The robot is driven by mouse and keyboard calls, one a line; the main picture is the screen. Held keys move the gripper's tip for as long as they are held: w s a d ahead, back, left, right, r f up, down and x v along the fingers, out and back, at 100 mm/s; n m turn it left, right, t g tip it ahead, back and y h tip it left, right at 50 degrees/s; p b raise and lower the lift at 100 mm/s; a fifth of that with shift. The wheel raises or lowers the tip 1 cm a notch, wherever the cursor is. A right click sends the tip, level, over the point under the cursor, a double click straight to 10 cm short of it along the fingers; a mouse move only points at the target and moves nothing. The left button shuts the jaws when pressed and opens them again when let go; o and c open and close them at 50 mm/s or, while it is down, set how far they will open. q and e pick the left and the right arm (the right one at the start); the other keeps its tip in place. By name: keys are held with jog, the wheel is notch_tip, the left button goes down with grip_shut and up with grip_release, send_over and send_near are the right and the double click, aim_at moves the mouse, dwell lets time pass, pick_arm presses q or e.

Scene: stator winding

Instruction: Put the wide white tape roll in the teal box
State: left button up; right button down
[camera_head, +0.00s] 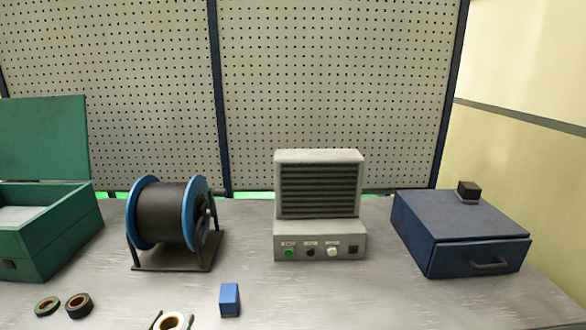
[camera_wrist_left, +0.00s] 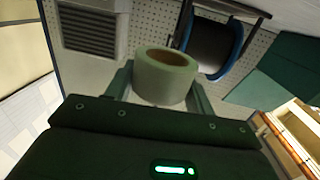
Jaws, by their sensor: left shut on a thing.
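The wide white tape roll (camera_head: 172,314) is at the bottom edge of the head view, partly cut off. It also shows in the left wrist view (camera_wrist_left: 162,82). My left gripper (camera_head: 172,322) is shut on it, with one finger on each side of the roll. In the wrist view the roll sits between the fingers (camera_wrist_left: 160,88). The teal box (camera_head: 62,236) stands at the far left with its lid raised at the back. Its left part is cut off, and a pale surface shows inside. My right gripper is in neither view.
A black spool with blue flanges (camera_head: 170,212) stands right of the box. A dark tape roll (camera_head: 79,310) and a green-edged roll (camera_head: 47,307) lie before the box. A blue block (camera_head: 229,300), grey vented unit (camera_head: 318,240) and navy drawer box (camera_head: 460,235) are further right.

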pick_arm(q)
jog(key=shift+w+d+r+n+y, duration=0.1)
jog(key=shift+d+r+n+y, duration=0.3)
jog(key=shift+d+r+y, duration=0.3)
jog(key=shift+w+d, duration=0.1)
jog(key=shift+d, duration=0.25)
jog(key=shift+d, duration=0.1)
